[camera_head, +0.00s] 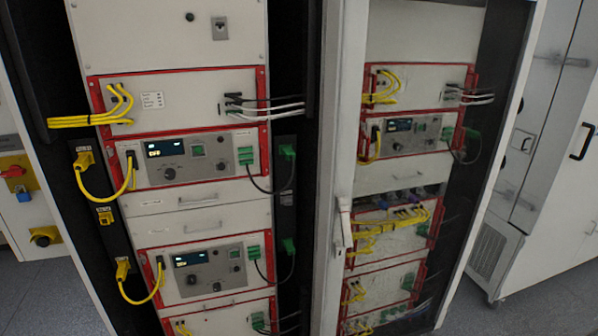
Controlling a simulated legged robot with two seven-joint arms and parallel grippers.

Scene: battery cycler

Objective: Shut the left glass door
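The battery cycler cabinet has two tall bays side by side. The left bay (190,150) stands uncovered, with no glass seen in front of its red-framed units. I cannot clearly make out the left glass door; a dark upright strip (22,70) at the upper left edge may be part of it or of the cabinet frame. A white door frame with a light handle (342,226) stands at the middle, and the right bay (400,200) behind it looks slightly hazy, as if through glass. Neither of my grippers is in view.
Yellow cables (85,120) stick out at the left bay's left side, and dark and green-plugged cables (288,165) hang at its right. A white cabinet with a black handle (582,141) stands at the right. Grey floor (50,300) shows at lower left.

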